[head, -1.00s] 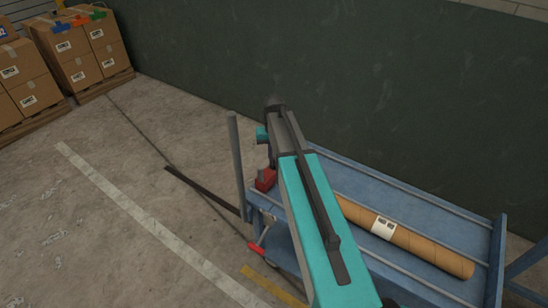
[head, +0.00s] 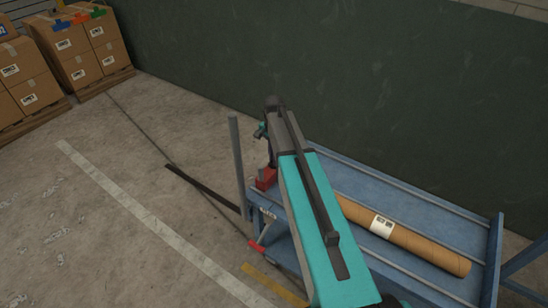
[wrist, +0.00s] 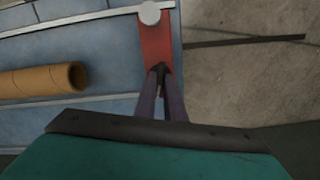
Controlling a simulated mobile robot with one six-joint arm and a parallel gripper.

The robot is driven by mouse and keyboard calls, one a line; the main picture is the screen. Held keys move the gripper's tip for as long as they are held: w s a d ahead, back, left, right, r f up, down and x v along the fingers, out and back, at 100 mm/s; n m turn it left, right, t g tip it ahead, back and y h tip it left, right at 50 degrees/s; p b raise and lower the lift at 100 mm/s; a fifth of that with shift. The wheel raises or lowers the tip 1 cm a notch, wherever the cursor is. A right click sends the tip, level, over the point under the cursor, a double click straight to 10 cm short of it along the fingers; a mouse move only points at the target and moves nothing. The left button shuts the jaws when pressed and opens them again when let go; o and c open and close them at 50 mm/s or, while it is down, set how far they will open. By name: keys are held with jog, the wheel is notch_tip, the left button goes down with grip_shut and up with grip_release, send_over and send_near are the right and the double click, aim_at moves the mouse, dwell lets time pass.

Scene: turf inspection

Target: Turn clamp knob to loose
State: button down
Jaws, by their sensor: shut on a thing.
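The red clamp (head: 266,178) sits at the left end of the blue cart, partly behind my arm in the head view. In the wrist view its red body (wrist: 156,38) lies just ahead of my fingers. My gripper (wrist: 160,70) is above the clamp, its two purplish fingers converging on a small dark part at the red body. This appears to be the clamp knob, shut between the fingertips and mostly hidden. The knob's setting cannot be read. In the head view my arm hides most of the contact.
The blue cart (head: 440,215) carries a brown cardboard tube (head: 420,246) with a white label. A grey upright post (head: 237,165) stands close left of the clamp. A dark green wall (head: 370,90) runs behind. Boxes (head: 85,55) stand far left; the floor between is mostly clear.

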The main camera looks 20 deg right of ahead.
jog(key=shift+w+r+m, duration=0.1)
jog(key=shift+m, duration=1.5)
jog(key=c, duration=1.8)
grip_release()
jog(key=shift+c, duration=0.2)
notch_tip(320, 180, up, 14)
jog(key=b, duration=0.1)
jog(key=shift+f, duration=0.2)
